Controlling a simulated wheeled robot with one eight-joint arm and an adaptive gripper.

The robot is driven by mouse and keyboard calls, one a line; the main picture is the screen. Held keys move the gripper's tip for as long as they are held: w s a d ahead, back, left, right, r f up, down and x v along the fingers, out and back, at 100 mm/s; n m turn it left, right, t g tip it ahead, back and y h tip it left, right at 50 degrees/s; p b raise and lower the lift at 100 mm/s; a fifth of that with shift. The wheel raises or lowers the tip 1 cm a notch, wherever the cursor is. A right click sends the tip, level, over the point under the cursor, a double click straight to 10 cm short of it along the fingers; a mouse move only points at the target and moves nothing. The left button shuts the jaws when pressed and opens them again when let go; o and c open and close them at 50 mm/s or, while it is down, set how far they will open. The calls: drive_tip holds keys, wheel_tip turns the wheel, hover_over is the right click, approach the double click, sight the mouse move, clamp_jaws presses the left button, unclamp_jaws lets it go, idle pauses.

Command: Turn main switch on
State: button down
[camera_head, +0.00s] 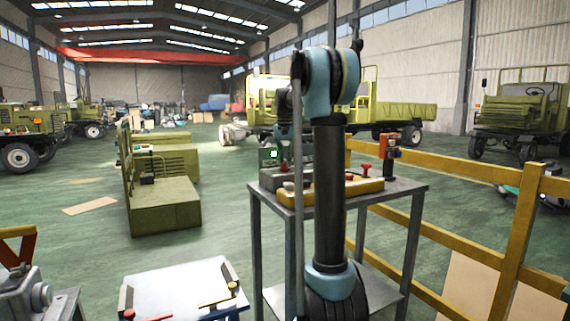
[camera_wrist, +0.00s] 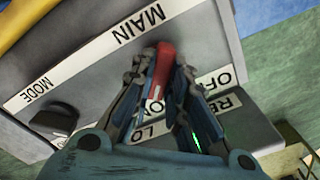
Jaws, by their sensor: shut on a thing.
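In the wrist view the main switch is a red handle (camera_wrist: 163,68) on a grey panel (camera_wrist: 205,48), beside a white strip lettered MAIN. My gripper (camera_wrist: 164,62) is shut on the red handle, with one finger on each side of it. Small ON and OFF labels show near the fingers, partly covered by them.
A black knob (camera_wrist: 57,118) sits by the MODE label. In the head view a grey metal table (camera_head: 405,188) carries a yellow box (camera_head: 352,190) with a red button (camera_head: 366,170). A yellow railing (camera_head: 515,230) runs at the right.

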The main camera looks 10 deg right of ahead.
drive_tip(key=shift+m, duration=0.5)
drive_tip(key=c, duration=1.6)
unclamp_jaws()
drive_tip(key=shift+w+a+f, duration=0.1)
drive_tip(key=shift+o, duration=0.2)
wheel_tip(320, 180, up, 12)
